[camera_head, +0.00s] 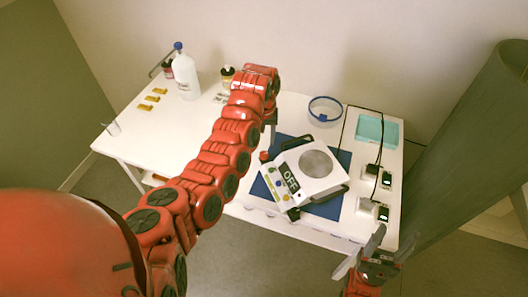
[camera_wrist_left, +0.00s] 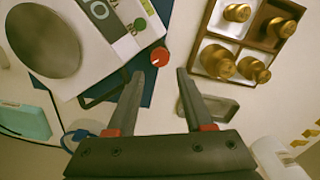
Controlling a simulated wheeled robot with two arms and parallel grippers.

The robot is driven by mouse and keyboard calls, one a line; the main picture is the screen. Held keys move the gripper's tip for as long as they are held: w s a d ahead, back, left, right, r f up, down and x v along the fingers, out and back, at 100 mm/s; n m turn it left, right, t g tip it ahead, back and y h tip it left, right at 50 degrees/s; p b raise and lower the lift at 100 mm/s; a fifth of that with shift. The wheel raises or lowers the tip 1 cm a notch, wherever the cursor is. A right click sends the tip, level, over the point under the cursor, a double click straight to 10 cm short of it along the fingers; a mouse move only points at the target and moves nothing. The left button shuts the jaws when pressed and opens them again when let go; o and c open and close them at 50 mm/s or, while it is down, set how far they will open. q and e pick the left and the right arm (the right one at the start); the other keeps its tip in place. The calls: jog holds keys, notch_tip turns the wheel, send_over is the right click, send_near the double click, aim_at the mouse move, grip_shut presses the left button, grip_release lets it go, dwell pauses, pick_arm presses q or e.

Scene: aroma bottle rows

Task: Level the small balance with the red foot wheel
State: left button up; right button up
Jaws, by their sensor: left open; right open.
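The small balance (camera_head: 330,183), white with a round grey pan and an "OFF" label, sits turned at an angle on a blue mat (camera_head: 340,156). It also shows in the left wrist view (camera_wrist_left: 98,62). The red foot wheel (camera_head: 264,156) is at its left corner; in the left wrist view the wheel (camera_wrist_left: 166,68) lies just beyond and between my fingertips. My left gripper (camera_wrist_left: 160,76) is open and empty, pointing at the wheel; I cannot tell whether it touches. In the head view my arm mostly hides it. My right gripper (camera_head: 375,246) is open and empty at the table's front right.
A wash bottle (camera_head: 187,80) stands back left.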

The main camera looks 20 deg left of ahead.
aim_at(264, 154)
pick_arm(q)
notch_tip(264, 154, down, 7)
jog(key=shift+p, duration=0.6)
jog(key=shift+c, duration=0.3)
grip_shut()
